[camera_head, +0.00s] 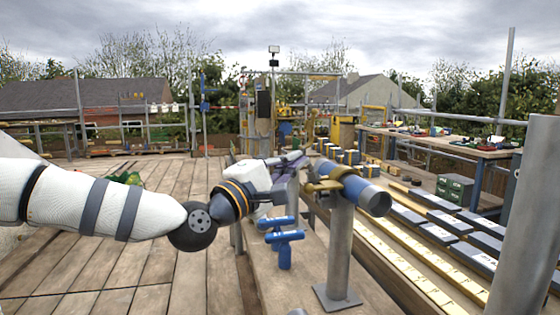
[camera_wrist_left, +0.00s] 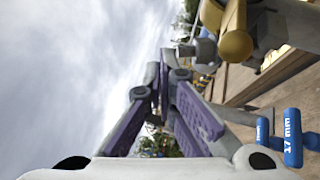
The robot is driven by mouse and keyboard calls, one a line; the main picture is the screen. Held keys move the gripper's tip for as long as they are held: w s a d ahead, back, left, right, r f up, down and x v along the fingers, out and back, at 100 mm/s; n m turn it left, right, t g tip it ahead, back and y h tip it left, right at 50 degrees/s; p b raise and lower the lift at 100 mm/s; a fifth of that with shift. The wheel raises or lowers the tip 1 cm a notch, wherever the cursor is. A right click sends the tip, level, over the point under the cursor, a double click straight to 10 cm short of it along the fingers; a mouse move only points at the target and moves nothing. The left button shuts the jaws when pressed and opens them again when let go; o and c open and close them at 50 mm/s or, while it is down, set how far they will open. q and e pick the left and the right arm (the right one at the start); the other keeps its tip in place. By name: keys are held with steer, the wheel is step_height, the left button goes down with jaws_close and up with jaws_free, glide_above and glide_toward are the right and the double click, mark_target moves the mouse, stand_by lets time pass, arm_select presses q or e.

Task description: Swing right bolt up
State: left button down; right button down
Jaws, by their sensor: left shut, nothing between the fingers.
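A brass-coloured clamp (camera_head: 322,186) sits around a blue-ended tube (camera_head: 372,197) on a grey upright post (camera_head: 340,250). In the left wrist view the clamp (camera_wrist_left: 236,44) is at the upper right, with a grey bolt and nut (camera_wrist_left: 205,52) beside it. I cannot tell the bolt's exact angle. My left gripper (camera_head: 302,160) is just left of and behind the clamp in the head view. Its purple and grey fingers (camera_wrist_left: 168,82) are shut and empty, their tips close to the bolt; contact is unclear. My right gripper is out of view.
A workbench (camera_head: 440,140) is at the back right. Grey tiles (camera_head: 440,233) lie on battens at the right. A thick pole (camera_head: 530,220) rises at right.

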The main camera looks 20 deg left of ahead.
arm_select(q)
steer(key=shift+w+d+r, duration=0.35)
steer(key=shift+w+d, duration=0.05)
steer(key=shift+d, duration=0.2)
stand_by(1.0)
steer(key=v, duration=1.2)
steer(key=shift+d, duration=0.1)
